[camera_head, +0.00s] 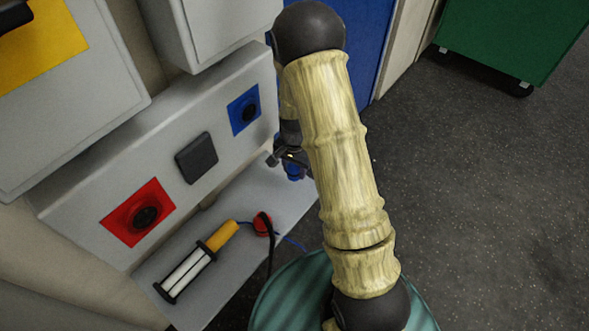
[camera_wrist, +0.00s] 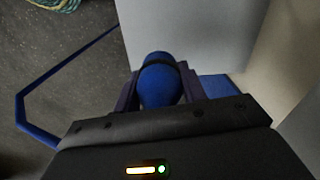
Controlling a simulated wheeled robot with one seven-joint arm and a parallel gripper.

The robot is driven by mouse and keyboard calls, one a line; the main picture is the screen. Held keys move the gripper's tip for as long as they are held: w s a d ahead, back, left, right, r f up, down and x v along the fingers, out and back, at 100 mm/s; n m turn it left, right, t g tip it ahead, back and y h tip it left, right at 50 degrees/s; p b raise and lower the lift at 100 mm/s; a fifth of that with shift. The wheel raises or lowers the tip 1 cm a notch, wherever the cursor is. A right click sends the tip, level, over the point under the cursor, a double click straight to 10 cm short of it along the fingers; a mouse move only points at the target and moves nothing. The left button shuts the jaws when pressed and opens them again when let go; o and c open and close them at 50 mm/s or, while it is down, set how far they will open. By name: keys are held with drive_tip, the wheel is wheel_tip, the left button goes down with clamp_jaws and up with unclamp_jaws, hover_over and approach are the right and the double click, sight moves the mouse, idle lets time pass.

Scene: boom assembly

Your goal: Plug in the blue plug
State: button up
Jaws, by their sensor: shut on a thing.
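The blue plug (camera_wrist: 160,82) sits between the two fingers of my gripper (camera_wrist: 162,92) in the wrist view, and my gripper is shut on it. In the head view the blue plug (camera_head: 293,170) shows just under my gripper (camera_head: 284,158), partly hidden by my arm. It is held near the right end of the grey shelf, below and to the right of the blue socket (camera_head: 244,110). The blue socket is on the upper right of the grey wall panel (camera_head: 95,190). The plug and the socket are apart. A blue cable (camera_wrist: 68,68) shows at the left of the wrist view.
A red socket (camera_head: 140,213) and a dark square (camera_head: 197,157) are on the same panel. A work lamp with an orange handle (camera_head: 221,236) and a red plug (camera_head: 263,224) lie on the shelf (camera_head: 285,205).

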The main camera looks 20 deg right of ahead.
idle(0.4)
drive_tip(key=n, duration=0.2)
drive_tip(key=w+r+n, duration=0.1)
drive_tip(key=n, duration=0.2)
drive_tip(key=shift+w, duration=0.15)
drive_tip(key=n, duration=0.2)
drive_tip(key=w+r+n, duration=0.1)
drive_tip(key=n, duration=0.1)
drive_tip(key=shift+a, duration=0.1)
